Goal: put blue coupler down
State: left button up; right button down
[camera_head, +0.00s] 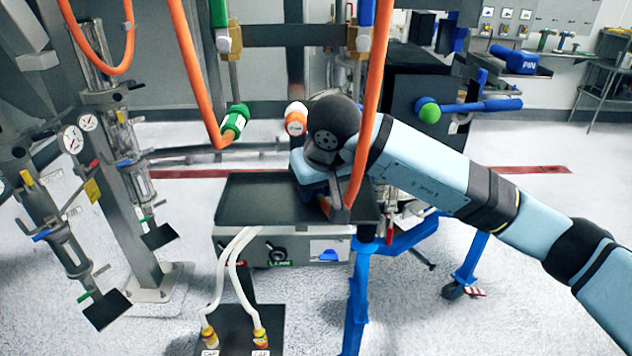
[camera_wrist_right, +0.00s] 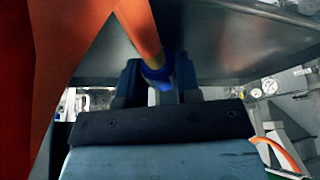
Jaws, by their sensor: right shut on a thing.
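The blue coupler (camera_wrist_right: 158,72) sits on the end of an orange hose, between the two dark fingers of my right gripper (camera_wrist_right: 160,78), which is shut on it. In the head view, my right gripper (camera_head: 337,203) is over the right part of the black-topped table (camera_head: 250,198). An orange hose passes in front of it and hides part of it. I cannot make out the blue coupler there, or whether it touches the tabletop. My left gripper is not in view.
A green coupler (camera_head: 235,118) on an orange hose and an orange-white fitting (camera_head: 296,118) are behind the table. Orange hoses hang from above. Blue legs (camera_head: 357,312) of a frame stand at front right. The left half of the tabletop is bare.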

jog(key=shift+s+d+r, duration=0.1)
jog(key=shift+f+b, duration=0.2)
jog(key=shift+b, duration=0.1)
jog(key=c, duration=0.8)
grip_release()
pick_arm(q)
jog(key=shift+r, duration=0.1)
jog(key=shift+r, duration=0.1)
pick_arm(e)
jog(key=shift+r, duration=0.15)
